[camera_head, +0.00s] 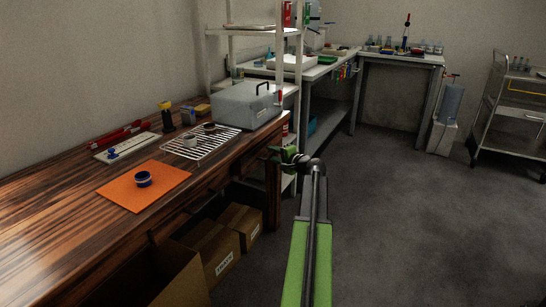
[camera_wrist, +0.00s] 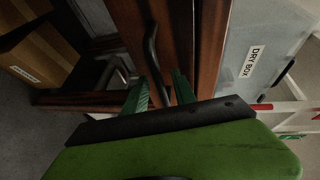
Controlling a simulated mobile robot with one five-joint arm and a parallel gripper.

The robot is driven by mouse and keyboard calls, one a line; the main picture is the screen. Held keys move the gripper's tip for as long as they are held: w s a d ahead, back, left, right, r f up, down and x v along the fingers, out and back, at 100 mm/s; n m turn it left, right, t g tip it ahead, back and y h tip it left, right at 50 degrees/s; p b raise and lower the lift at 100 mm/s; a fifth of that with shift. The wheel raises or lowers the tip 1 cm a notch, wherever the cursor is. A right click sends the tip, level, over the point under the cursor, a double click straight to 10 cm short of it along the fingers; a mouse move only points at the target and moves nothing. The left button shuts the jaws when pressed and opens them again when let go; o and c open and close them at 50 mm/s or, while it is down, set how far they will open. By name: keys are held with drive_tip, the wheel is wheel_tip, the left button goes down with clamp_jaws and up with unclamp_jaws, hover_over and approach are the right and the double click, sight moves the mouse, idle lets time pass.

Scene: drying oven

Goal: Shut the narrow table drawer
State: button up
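The wooden table (camera_head: 60,220) runs along the left in the head view. My gripper (camera_head: 272,154) is at its front edge near the far right end. In the wrist view a brown wooden drawer front (camera_wrist: 182,40) carries a dark bar handle (camera_wrist: 151,50). My gripper's green fingers (camera_wrist: 160,94) stand apart, one on each side of the handle's near end. Wood shows between the fingers and the handle, and I cannot tell whether they touch it. How far the drawer stands out is not clear; my arm partly hides that corner in the head view.
A grey dry box (camera_head: 246,104) and a wire rack (camera_head: 201,146) stand on the table. Cardboard boxes (camera_head: 212,251) sit below it. A white shelf (camera_head: 297,75) stands just beyond the table's end. The grey floor (camera_head: 420,220) at right is clear.

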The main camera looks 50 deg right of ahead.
drive_tip(key=shift+w, duration=0.1)
clamp_jaws()
drive_tip(key=shift+d, duration=0.1)
idle(1.3)
